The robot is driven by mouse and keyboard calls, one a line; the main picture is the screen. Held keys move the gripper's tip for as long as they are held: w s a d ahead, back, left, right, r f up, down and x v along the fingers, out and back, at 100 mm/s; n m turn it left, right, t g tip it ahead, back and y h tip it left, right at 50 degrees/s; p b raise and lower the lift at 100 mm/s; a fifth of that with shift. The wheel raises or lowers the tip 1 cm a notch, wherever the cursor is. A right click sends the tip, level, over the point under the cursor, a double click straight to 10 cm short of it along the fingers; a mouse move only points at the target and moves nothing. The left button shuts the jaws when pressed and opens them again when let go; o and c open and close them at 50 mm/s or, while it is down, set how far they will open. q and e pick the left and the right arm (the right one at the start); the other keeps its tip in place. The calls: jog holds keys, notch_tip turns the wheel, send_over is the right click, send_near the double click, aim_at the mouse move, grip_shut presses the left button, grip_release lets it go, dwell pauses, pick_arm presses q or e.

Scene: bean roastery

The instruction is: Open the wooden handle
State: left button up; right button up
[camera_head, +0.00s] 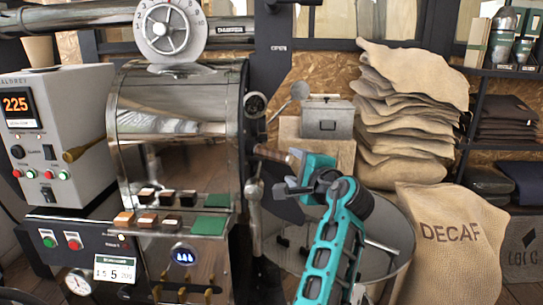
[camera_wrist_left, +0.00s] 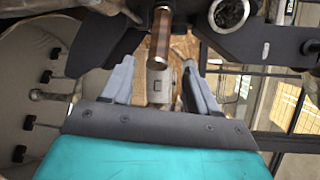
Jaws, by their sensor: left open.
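The wooden handle (camera_head: 271,153) is a short brown bar at the right side of the shiny roaster drum (camera_head: 180,125), in the head view. In the left wrist view the wooden handle (camera_wrist_left: 161,38) is a brown cylinder pointing down toward the gap between my fingers. My left gripper (camera_head: 288,174), on a teal arm, is at the handle's right end and partly covers it. In the wrist view my left gripper (camera_wrist_left: 157,66) has its two grey fingers apart, one on either side of the handle's line. Contact cannot be told. My right gripper is not in view.
A round metal cooling tray (camera_head: 393,240) lies below and behind my arm. A DECAF sack (camera_head: 450,240) stands at the right, with stacked sacks (camera_head: 410,110) behind. A grey control box (camera_head: 75,110) and a button panel (camera_head: 135,250) are at the left.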

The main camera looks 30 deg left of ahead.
aim_at(281, 158)
pick_arm(q)
jog(key=b+x, duration=0.2)
jog(key=x, duration=0.3)
jog(key=b+x, duration=0.2)
jog(key=x, duration=0.3)
jog(key=shift+d+f, duration=0.1)
jog(key=shift+f, duration=0.1)
jog(key=shift+w+a, duration=0.2)
jog(key=shift+a, duration=0.15)
jog(key=shift+w+a+r+b, duration=0.1)
jog(key=shift+w+a+b, duration=0.15)
jog(key=shift+b, duration=0.1)
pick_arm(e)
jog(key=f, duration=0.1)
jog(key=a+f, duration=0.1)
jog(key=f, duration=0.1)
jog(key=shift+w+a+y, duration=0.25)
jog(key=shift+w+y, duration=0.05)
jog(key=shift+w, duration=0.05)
pick_arm(q)
jog(key=shift+s, duration=0.1)
grip_shut()
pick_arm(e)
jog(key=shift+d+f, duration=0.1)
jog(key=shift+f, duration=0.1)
